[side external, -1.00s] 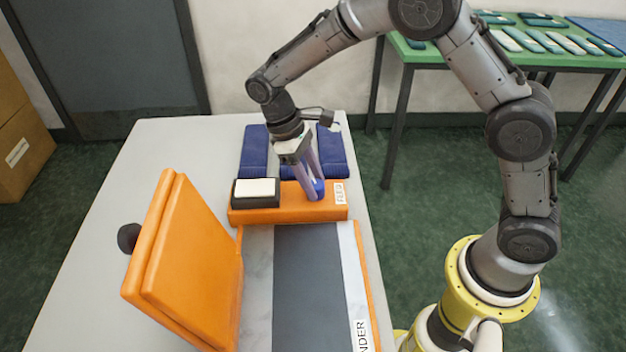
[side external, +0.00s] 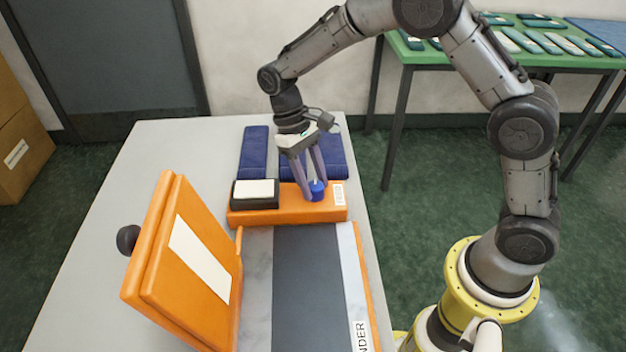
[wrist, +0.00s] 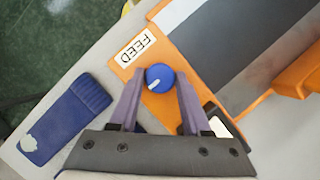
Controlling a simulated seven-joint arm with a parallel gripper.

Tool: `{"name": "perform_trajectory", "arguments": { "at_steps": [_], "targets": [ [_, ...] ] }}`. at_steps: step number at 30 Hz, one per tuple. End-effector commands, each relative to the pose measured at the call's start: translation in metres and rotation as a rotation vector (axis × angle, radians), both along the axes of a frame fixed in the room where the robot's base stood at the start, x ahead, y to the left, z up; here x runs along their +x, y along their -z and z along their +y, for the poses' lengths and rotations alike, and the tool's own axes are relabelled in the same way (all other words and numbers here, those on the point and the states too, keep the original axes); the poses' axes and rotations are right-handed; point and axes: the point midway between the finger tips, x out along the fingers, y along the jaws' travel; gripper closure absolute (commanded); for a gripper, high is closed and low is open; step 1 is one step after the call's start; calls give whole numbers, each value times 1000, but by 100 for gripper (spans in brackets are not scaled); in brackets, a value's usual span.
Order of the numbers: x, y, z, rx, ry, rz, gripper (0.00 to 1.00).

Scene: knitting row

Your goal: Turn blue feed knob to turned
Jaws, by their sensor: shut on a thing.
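The blue feed knob (side external: 317,190) sits on the orange block at the head of the machine, beside a label reading FEED (wrist: 136,48). In the wrist view the round knob (wrist: 159,78) shows a white pointer mark aimed toward the lower left. My gripper (side external: 312,192) reaches down from above with its fingers around the knob, shut on it. In the wrist view one finger of my gripper (wrist: 160,82) stands on each side of the knob. The exact contact is hard to see.
A dark box with a white top (side external: 256,191) sits left of the knob. An orange lid (side external: 185,265) stands raised at the front left. Blue knitted pieces (side external: 255,150) lie behind the block. A green table (side external: 520,57) stands at the back right.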

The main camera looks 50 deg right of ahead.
Motion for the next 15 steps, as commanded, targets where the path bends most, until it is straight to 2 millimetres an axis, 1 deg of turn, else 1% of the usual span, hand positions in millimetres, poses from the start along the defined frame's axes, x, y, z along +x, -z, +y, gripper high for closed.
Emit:
{"name": "perform_trajectory", "arguments": {
  "at_steps": [5,6,8,9,11,15],
  "targets": [
    [-1,1,0,-1,2,4,100],
    [-1,1,0,-1,2,4,51],
    [-1,1,0,-1,2,4,40],
    [-1,0,0,0,1,3,33],
    [-1,0,0,0,1,3,23],
    [0,0,0,0,0,2,23]
  ]
}}
